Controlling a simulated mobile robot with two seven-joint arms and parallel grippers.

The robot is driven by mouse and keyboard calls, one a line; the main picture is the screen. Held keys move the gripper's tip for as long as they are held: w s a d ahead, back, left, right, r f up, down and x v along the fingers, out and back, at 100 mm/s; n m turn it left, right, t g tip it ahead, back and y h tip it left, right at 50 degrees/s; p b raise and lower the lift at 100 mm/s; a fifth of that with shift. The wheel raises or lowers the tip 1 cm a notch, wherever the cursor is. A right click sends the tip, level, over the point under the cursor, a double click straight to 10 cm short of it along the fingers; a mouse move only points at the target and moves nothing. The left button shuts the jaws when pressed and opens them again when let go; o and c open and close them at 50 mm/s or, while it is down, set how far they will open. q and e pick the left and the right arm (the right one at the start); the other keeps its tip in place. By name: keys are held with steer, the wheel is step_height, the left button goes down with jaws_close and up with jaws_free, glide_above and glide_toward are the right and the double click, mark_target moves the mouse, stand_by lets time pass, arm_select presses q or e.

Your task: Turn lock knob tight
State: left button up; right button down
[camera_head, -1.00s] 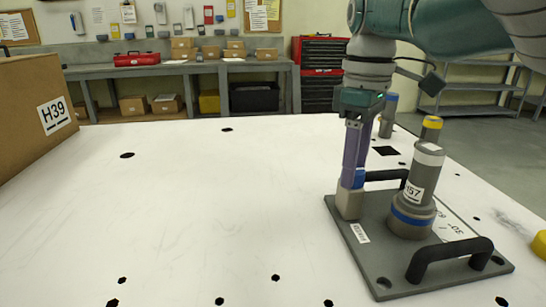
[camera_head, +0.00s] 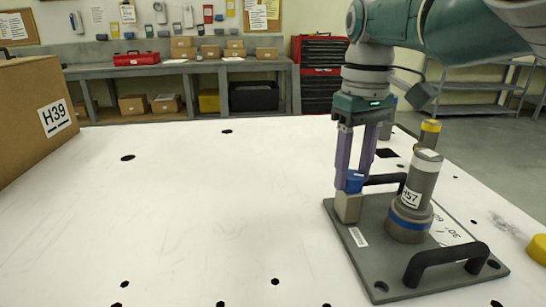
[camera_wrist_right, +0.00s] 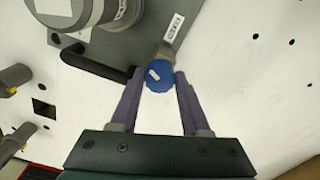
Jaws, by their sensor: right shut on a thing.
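The lock knob is blue (camera_head: 354,181) and sits on top of a small grey-beige block (camera_head: 348,207) at the left corner of the turret plate (camera_head: 375,265). In the right wrist view the knob (camera_wrist_right: 160,78) is round, with a white mark on top. My right gripper (camera_head: 350,184) points down from above with its purple fingers on either side of the knob, shut on it. The fingertips hide part of the knob's sides. A grey turret post (camera_head: 411,205) with a blue band and a label stands on the plate beside the block. My left gripper is not in view.
A black handle (camera_head: 447,263) rises at the plate's front and another (camera_head: 384,180) stands behind, close to my right fingers. A cardboard box (camera_head: 30,100) stands at the far left. A yellow object (camera_head: 537,248) lies at the right edge. The white table's middle is clear.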

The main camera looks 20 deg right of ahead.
steer(key=m, duration=1.2)
steer(key=shift+m, duration=0.3)
stand_by(0.4)
steer(key=shift+c, duration=1.8)
jaws_free()
steer(key=shift+r, duration=0.1)
